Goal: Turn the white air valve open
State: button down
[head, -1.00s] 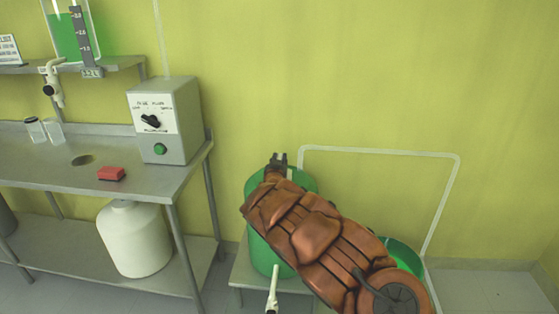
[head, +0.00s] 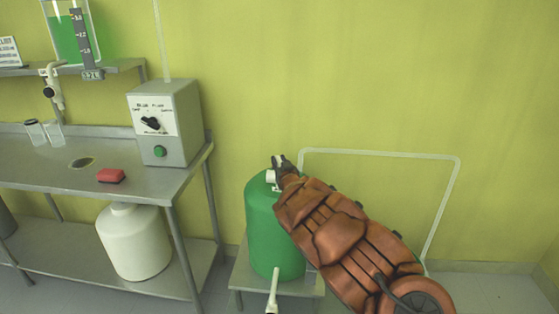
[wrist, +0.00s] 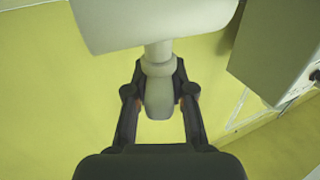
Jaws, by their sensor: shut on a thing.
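The white air valve (head: 270,177) sits on top of the green tank (head: 272,232), partly hidden by my gripper. In the wrist view, the white valve body (wrist: 150,22) fills the top, and its handle (wrist: 159,92) comes down from it on a short stem. My gripper (head: 280,163) is at the tank top, reaching in from the lower right. In the wrist view, my gripper (wrist: 160,100) has its two dark fingers on either side of the handle and is shut on it.
A steel table (head: 60,172) at left carries a grey control box (head: 168,122), a red block (head: 111,175) and small glass jars. A white jug (head: 135,243) stands on its lower shelf. A white pipe (head: 385,155) runs along the wall at right.

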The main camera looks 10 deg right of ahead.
jog(key=n+y+p, duration=0.1)
jog(key=y+p, duration=0.1)
jog(key=n+g+y+p, duration=0.1)
jog(key=n+y+p, duration=0.1)
jog(key=y+p, duration=0.1)
jog(key=shift+d+r+n+y, duration=0.15)
jog(key=shift+r+n+y, duration=0.05)
jog(key=shift+n+y, duration=0.1)
jog(key=shift+n+g+y+p, duration=1.2)
jog(key=shift+n+y, duration=0.2)
jog(key=shift+y, duration=0.5)
jog(key=shift+f+n+g+y, duration=0.2)
jog(key=shift+n+g+y, duration=0.1)
jog(key=shift+y, duration=0.1)
jog(key=shift+n+g+y+b, duration=0.35)
jog(key=shift+n+g+y, duration=0.75)
jog(key=shift+g+y, duration=0.1)
jog(key=shift+f+n+g+y, duration=0.1)
jog(key=shift+n+g+y, duration=0.2)
jog(key=shift+g, duration=0.1)
jog(key=shift+a+n+g+y+b, duration=0.2)
jog(key=shift+n+g+y+b, duration=0.3)
jog(key=shift+g+b, duration=0.2)
jog(key=shift+a+n+g+y+b, duration=0.15)
jog(key=shift+n+g+y+b, duration=0.25)
jog(key=shift+n+g+b, duration=0.3)
jog(key=shift+r+g, duration=0.25)
jog(key=shift+g, duration=0.05)
